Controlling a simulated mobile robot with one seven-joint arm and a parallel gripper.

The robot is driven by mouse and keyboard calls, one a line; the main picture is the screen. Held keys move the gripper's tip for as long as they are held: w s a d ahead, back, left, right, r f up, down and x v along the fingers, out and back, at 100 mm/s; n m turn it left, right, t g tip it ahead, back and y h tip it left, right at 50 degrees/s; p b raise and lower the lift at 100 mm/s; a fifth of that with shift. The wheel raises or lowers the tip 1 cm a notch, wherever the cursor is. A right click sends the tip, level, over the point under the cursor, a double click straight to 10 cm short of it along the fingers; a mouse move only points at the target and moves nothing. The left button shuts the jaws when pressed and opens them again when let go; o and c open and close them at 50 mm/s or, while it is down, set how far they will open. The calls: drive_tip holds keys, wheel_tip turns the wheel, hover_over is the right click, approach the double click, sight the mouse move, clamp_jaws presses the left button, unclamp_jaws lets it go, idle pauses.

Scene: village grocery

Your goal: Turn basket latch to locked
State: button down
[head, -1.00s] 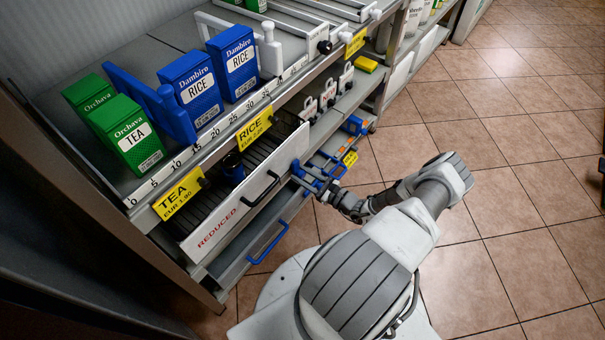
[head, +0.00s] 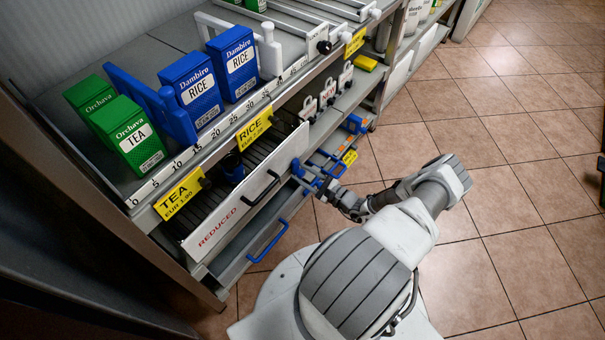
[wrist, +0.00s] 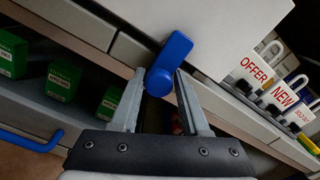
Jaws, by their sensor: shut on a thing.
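The basket is a drawer-like bin with a white front panel marked REDUCED (head: 222,228) and a black handle, under the rice and tea shelf. Its blue latch (head: 297,168) is at the right end of that front. In the wrist view the latch (wrist: 175,52) is a slanted blue bar with a rounded knob at its lower end. My gripper (wrist: 160,78) is shut on the knob, one finger on each side. In the head view my gripper (head: 315,184) is at the panel's right end, small and partly merged with the blue parts.
Below the basket is a lower drawer with a blue handle (head: 268,241). Green boxes (wrist: 63,80) sit on a lower shelf. White tags marked OFFER (wrist: 247,67) and NEW hang to the right.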

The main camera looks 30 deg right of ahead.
drive_tip(key=c, duration=0.5)
unclamp_jaws()
drive_tip(key=shift+a+r, duration=0.15)
drive_tip(key=shift+a, duration=0.1)
drive_tip(key=shift+d, duration=0.1)
drive_tip(key=shift+s+d, duration=0.25)
drive_tip(key=shift+s, duration=0.3)
drive_tip(key=p+v, duration=0.2)
drive_tip(key=v, duration=1.4)
drive_tip(key=shift+s, duration=0.15)
